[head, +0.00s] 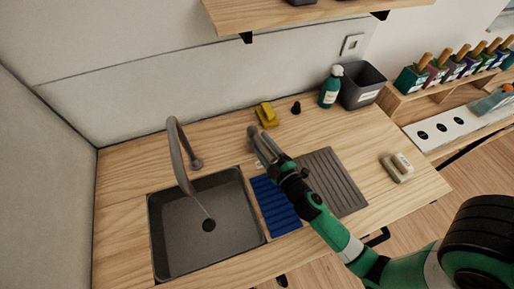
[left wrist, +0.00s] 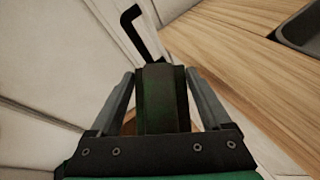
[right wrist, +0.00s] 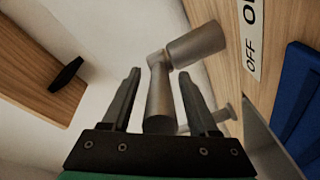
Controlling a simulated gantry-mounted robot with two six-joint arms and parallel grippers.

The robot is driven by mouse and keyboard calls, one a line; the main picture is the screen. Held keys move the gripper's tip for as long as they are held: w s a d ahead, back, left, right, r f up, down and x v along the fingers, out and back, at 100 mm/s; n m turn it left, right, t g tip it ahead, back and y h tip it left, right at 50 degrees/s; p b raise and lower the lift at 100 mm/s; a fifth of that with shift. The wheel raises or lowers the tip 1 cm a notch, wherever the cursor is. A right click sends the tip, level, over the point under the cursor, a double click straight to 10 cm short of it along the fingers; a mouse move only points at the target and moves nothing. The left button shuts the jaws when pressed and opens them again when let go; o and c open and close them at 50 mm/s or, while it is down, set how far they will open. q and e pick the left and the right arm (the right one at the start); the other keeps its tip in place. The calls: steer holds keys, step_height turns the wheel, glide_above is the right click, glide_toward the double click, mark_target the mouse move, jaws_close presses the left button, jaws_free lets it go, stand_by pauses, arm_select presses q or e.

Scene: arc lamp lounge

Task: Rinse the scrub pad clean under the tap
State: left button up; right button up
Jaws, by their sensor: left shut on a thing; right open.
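A grey tap (head: 176,150) arches over the dark sink (head: 170,262), and a thin pale stream runs from its spout toward the drain. My right gripper (head: 257,143) is open, just right of the sink at a metal tap lever. In the right wrist view the lever (right wrist: 194,46) and its post lie between and beyond the open fingers (right wrist: 158,80); contact cannot be told. My left gripper (left wrist: 160,88) is shut on a dark green, blackish block, apparently the scrub pad (left wrist: 162,100). It is out of the head view, low beside the counter; the sink edge shows at upper right.
A blue ribbed mat (head: 276,206) and a grey ribbed board (head: 333,182) lie right of the sink. A yellow object (head: 266,116), a teal bottle (head: 330,88) and a grey bin (head: 362,86) stand behind. An ON/OFF label (right wrist: 250,42) is beside the lever.

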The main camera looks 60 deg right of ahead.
steer(key=b+v, duration=0.1)
steer(key=v, duration=0.2)
steer(key=b+v, duration=0.2)
steer(key=v, duration=0.2)
steer(key=b+v, duration=0.2)
steer(key=v, duration=0.2)
steer(key=shift+f, duration=0.3)
steer(key=shift+s+a+r, duration=0.15)
steer(key=shift+s, duration=0.2)
steer(key=shift+s+r, duration=0.1)
steer(key=shift+r, duration=0.05)
